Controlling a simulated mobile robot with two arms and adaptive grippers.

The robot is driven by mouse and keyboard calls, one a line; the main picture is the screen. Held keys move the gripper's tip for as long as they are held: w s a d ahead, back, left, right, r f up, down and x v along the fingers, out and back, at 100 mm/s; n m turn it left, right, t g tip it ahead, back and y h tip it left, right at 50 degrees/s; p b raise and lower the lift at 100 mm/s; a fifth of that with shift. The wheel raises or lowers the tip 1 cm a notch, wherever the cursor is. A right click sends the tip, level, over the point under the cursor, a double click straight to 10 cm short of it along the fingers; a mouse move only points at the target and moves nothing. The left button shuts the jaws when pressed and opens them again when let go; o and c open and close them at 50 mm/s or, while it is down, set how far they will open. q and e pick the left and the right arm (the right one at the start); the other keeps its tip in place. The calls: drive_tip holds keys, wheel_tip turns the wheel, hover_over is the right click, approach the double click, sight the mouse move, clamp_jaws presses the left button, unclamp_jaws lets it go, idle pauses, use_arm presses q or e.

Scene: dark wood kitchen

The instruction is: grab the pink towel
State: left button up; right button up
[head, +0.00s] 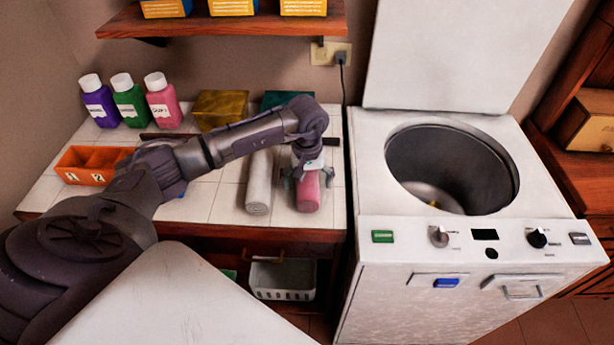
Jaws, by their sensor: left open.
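The pink towel (308,193) is rolled up and lies on the white tiled counter, near its front right edge. My left gripper (306,176) points down over the towel, with its fingers on either side of the roll. The gripper is open; whether the fingers touch the towel I cannot tell. The gripper and wrist hide the far part of the towel. My right gripper is not in view.
A rolled white towel (259,182) lies close to the left of the pink one. The washing machine (374,190) stands to the right with its lid up. Bottles (130,105), an orange tray (80,176) and boxes (219,108) stand on the counter. A shelf (240,25) hangs above.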

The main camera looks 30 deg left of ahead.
use_arm(q)
drive_tip(key=c, duration=1.4)
drive_tip(key=shift+o, duration=0.2)
drive_tip(key=shift+r, duration=0.1)
